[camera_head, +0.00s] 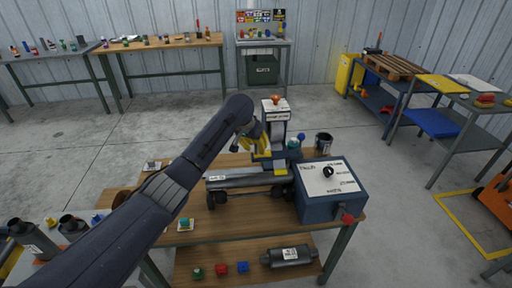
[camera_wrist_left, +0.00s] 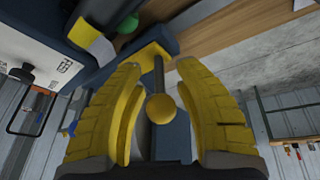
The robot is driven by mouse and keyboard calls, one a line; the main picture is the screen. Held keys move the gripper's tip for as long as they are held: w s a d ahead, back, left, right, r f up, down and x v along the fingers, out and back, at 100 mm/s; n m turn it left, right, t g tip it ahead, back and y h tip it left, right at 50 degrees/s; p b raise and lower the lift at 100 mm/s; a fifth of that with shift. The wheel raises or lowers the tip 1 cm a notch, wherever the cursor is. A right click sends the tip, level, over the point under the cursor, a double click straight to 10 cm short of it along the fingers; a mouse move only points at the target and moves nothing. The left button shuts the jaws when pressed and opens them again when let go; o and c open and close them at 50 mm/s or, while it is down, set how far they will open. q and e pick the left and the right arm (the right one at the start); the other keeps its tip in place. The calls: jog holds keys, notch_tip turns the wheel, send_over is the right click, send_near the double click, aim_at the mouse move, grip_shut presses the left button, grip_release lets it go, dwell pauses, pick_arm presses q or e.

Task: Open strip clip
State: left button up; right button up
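My left gripper (camera_head: 262,150) is at the upright device on the wooden table, with its yellow fingers beside the blue and white post (camera_head: 275,124). In the left wrist view, its two yellow fingers (camera_wrist_left: 160,95) are spread apart. A dark rod with a yellow ball knob (camera_wrist_left: 161,108) lies between them, with narrow gaps visible at both sides. The rod runs up to a yellow and blue part (camera_wrist_left: 157,48) of the device. I cannot tell for certain which part is the strip clip. My right gripper is not in view.
A grey muffler (camera_head: 245,180) lies below the gripper. A blue control box (camera_head: 322,205) with a dial and red button stands at the right of the table. A dark can (camera_head: 323,142) stands behind it. The lower shelf holds small coloured parts and another muffler (camera_head: 290,256).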

pick_arm(q)
jog(key=shift+f, duration=0.2)
grip_shut()
jog(key=shift+r, duration=0.1)
dwell(0.5)
